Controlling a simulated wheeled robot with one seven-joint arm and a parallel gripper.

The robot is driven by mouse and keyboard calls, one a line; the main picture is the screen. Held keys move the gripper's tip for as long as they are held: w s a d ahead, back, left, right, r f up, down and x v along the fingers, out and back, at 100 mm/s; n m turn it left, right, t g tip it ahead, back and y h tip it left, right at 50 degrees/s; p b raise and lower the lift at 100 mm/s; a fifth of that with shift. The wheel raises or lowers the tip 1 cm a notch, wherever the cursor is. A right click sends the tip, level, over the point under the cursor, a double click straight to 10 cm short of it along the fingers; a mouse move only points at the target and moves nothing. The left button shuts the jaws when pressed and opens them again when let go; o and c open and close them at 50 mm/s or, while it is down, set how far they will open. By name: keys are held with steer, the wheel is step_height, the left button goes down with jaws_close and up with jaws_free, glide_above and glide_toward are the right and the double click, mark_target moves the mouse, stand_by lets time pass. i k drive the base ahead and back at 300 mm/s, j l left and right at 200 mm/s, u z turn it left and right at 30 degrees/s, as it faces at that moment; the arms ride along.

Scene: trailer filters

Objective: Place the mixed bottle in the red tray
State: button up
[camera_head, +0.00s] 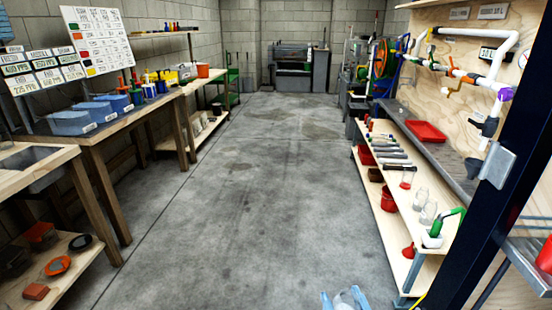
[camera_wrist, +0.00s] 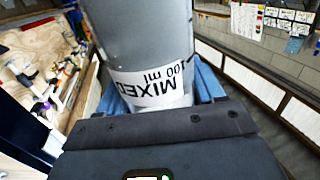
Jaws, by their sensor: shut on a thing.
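My gripper (camera_head: 346,300) shows at the bottom edge of the head view, with its blue fingers around a clear bottle (camera_head: 345,299). In the wrist view, my gripper (camera_wrist: 160,100) is shut on the mixed bottle (camera_wrist: 140,45), a grey translucent bottle with a white label reading "MIXED 100 ml". The bottle's far end runs out of the top of the wrist view. The red tray (camera_head: 426,132) lies on the grey counter at the right in the head view, well ahead of and to the right of my gripper. It looks empty.
The grey counter (camera_head: 447,160) has a wooden shelf (camera_head: 413,215) below it with glass jars, a red bucket and tools. White pipes (camera_head: 470,70) hang above on a plywood wall. A dark post (camera_head: 478,205) stands at the right. The concrete floor (camera_head: 235,180) is clear.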

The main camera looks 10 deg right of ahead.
mark_target(424, 131)
steer(key=i, duration=5)
steer(key=i+z, duration=0.45)
steer(key=i+j+z, duration=0.25)
steer(key=i+z, duration=0.2)
steer(key=z, duration=1.8)
steer(key=k+l, duration=0.05)
